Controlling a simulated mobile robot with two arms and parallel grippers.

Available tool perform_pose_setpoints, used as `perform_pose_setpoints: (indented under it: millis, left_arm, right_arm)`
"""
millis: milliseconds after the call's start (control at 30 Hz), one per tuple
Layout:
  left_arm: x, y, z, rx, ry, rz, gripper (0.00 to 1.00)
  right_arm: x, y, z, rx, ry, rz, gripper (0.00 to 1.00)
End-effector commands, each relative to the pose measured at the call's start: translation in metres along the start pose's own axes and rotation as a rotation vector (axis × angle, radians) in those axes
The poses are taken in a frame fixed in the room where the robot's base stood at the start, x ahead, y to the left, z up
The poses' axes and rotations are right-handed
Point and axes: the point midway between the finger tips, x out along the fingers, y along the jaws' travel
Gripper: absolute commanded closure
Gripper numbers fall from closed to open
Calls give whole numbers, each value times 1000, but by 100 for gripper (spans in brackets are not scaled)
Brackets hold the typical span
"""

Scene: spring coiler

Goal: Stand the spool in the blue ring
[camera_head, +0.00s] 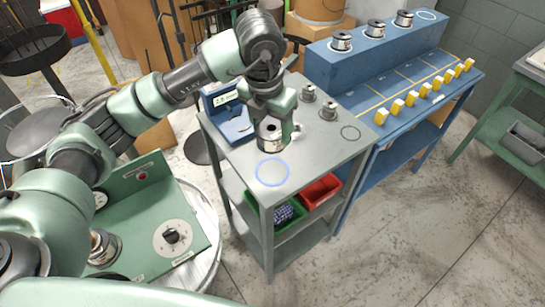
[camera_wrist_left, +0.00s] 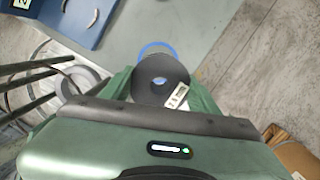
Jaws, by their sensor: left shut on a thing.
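My left gripper (camera_head: 270,117) is shut on a spool (camera_head: 270,137), a grey cylinder with a pale label. It holds the spool upright above the grey table, a little behind the blue ring (camera_head: 272,186). The ring is a flat empty circle near the table's front corner. In the left wrist view the spool (camera_wrist_left: 148,68) shows its dark end with a centre hole between the fingers. It hides most of the blue ring (camera_wrist_left: 155,45) there. My right gripper is not in view.
A blue device (camera_head: 230,117) sits at the table's left. A blue bench (camera_head: 375,70) with several spools and yellow blocks stands right. A green coiler panel (camera_head: 150,215) is at left.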

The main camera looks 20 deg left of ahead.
Motion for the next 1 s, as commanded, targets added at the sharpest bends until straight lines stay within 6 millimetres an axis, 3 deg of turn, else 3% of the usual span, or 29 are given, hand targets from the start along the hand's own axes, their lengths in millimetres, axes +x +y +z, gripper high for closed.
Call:
perform_pose_setpoints:
  millis: [167,300,467,733,1000]
  left_arm:
    - [44,0,-8,0,4,-1,100]
    - [66,0,-10,0,1,-1,100]
    - [79,0,-12,1,0,-1,100]
    - [114,0,-18,0,1,-1,100]
    - [118,0,-17,2,-3,0,100]
  right_arm:
    - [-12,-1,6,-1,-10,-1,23]
    - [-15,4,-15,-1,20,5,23]
    - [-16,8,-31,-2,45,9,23]
    - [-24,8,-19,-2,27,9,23]
    - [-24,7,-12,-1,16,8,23]
